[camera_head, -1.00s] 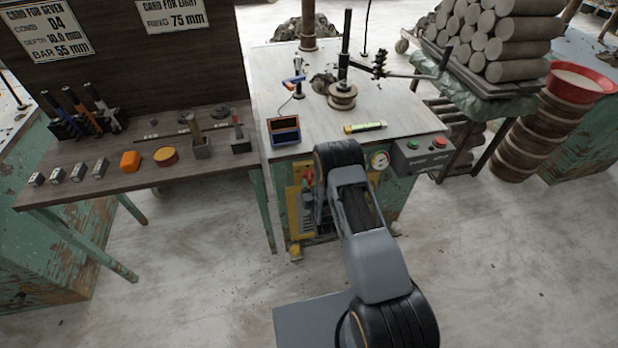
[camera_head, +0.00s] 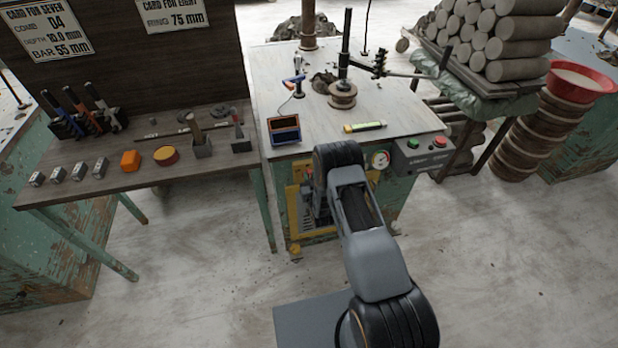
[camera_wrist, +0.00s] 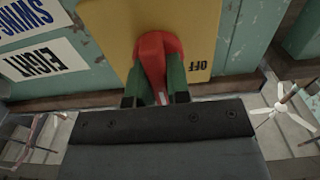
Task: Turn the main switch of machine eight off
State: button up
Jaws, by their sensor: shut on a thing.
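The main switch has a red handle (camera_wrist: 158,48) on a yellow plate (camera_wrist: 206,38) with the word OFF at the right in the wrist view. My gripper (camera_wrist: 157,76) is shut on the red handle, with one green finger on each side. The handle stands nearly upright in the wrist view, its white mark low between the fingers. A label reading EIGHT (camera_wrist: 42,66) is on the green machine front at the left. In the head view, machine eight (camera_head: 385,205) is the green cabinet behind my arm; its yellow panel (camera_head: 293,205) is partly hidden by my wrist.
A wooden bench (camera_head: 90,185) with tools stands left of the machine. A grey box (camera_head: 424,152) with green and red buttons and a gauge (camera_head: 380,160) are right of my arm. An open blue box (camera_head: 285,130) sits on the machine top. The floor in front is clear.

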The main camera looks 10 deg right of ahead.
grip_shut()
jog(key=shift+f+b, duration=0.1)
jog(key=shift+b, duration=0.2)
jog(key=n+b, duration=0.3)
jog(key=shift+a+f, duration=0.1)
jog(key=shift+f, duration=0.1)
jog(key=n+b, duration=0.6)
jog(key=b, duration=0.1)
jog(key=shift+a+f, duration=0.1)
jog(key=shift+a, duration=0.15)
jog(key=shift+a+f+n+b, duration=0.1)
jog(key=shift+n+b, duration=4.3)
jog(key=shift+n, duration=0.1)
